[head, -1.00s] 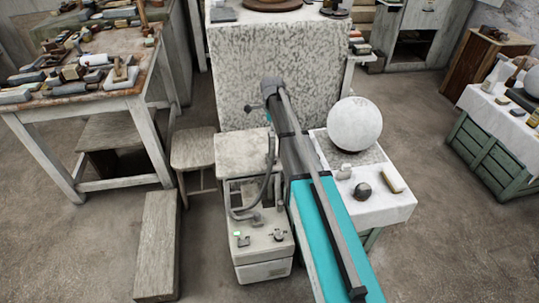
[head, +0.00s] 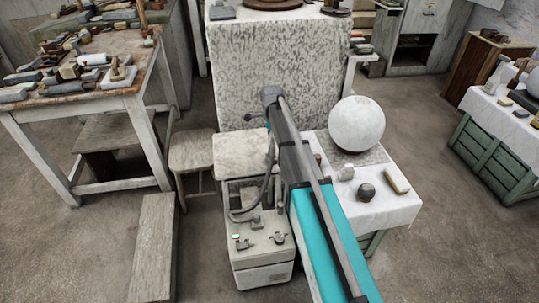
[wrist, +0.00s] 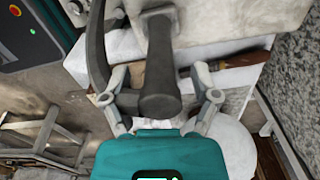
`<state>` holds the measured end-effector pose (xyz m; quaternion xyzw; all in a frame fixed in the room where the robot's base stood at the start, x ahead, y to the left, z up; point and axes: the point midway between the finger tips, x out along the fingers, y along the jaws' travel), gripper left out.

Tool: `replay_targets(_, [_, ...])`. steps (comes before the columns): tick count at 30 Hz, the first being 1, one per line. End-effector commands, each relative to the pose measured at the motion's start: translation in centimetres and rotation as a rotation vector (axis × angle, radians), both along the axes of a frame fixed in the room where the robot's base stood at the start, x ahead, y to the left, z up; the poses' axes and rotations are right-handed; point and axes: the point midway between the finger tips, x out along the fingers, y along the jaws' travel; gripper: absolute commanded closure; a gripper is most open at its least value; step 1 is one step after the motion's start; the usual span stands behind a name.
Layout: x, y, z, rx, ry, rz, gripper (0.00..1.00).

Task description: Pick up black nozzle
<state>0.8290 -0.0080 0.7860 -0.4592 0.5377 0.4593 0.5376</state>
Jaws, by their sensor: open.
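In the wrist view a dark grey-black nozzle (wrist: 160,60), a thick rounded piece with a blunt near end, lies between the fingers of my gripper (wrist: 160,78). A dark curved hose (wrist: 97,60) loops down on its left and meets it near its blunt end. The fingers are spread on both sides, with gaps to the nozzle; I cannot tell their difference in depth. In the head view my arm covers most of that area, and I cannot make out the nozzle there. A dark hose (head: 268,185) shows beside my arm.
A white-covered table (head: 385,210) right of my arm holds a large white sphere (head: 357,124) and small pieces. A tall speckled block (head: 235,70) stands behind. A stool (head: 190,152) and a cluttered workbench (head: 120,85) are on the left. A brush (wrist: 240,60) lies beyond my right finger.

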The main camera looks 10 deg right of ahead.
Motion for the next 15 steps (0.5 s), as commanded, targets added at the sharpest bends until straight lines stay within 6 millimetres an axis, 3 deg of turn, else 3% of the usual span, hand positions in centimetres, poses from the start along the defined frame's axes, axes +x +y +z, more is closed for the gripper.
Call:
replay_targets(11, [0.00,-0.02,0.01,0.000,0.000,0.000,0.22])
replay_targets(15, [0.00,-0.02,0.01,0.000,0.000,0.000,0.48])
